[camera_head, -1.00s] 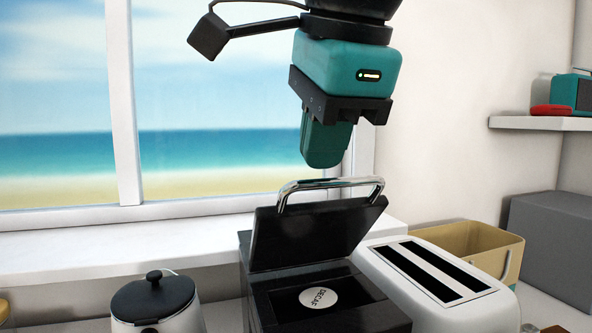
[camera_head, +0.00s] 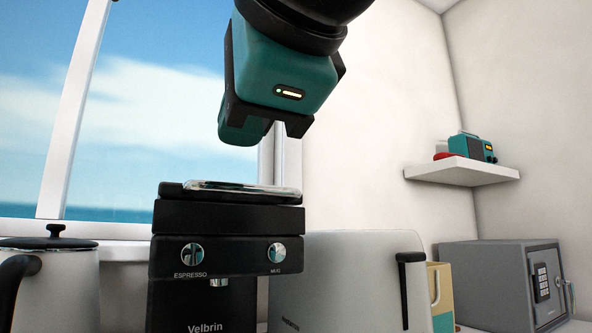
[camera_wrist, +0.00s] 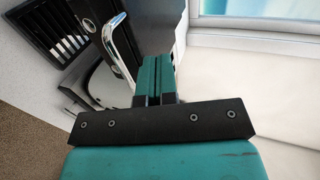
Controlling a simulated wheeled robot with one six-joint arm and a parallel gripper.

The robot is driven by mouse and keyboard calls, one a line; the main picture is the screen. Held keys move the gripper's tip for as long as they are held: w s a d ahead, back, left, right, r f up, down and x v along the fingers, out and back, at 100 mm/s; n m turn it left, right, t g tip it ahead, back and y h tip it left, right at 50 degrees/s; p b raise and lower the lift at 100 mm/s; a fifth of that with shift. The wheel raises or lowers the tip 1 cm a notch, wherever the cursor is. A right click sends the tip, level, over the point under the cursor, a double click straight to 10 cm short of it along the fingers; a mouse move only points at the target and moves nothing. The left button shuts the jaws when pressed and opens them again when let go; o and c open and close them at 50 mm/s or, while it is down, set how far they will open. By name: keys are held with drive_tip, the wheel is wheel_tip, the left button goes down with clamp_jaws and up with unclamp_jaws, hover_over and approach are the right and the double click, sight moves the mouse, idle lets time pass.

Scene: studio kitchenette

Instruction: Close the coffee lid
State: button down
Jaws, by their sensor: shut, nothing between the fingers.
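The black coffee machine (camera_head: 205,262) stands on the counter with ESPRESSO and MUG knobs on its front. Its lid (camera_head: 228,193) lies flat on top, down against the body, with the chrome handle lying along it. The chrome handle (camera_wrist: 124,50) and part of the machine also show in the wrist view. My teal and black gripper (camera_head: 242,128) is above the machine, apart from the lid. Its teal fingers (camera_wrist: 154,75) are together and hold nothing. The inside of the machine is hidden under the lid.
A white kettle (camera_head: 62,285) stands at the left and a white toaster (camera_head: 345,280) at the right, both close to the machine. A yellow container (camera_head: 440,290), a grey safe (camera_head: 490,270) and a wall shelf (camera_head: 455,173) are further right. The window (camera_head: 150,120) is behind.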

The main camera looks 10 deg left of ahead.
sight(224, 195)
drive_tip(key=shift+s+d+f+t+y+b, duration=0.1)
drive_tip(key=shift+s+f+t+y+b, duration=0.05)
drive_tip(key=shift+f+b, duration=0.9)
drive_tip(key=shift+s+d+f+t+y+b, duration=0.1)
drive_tip(key=shift+f+t+y+b, duration=0.05)
drive_tip(key=shift+f+b, duration=0.85)
drive_tip(key=shift+r, duration=0.1)
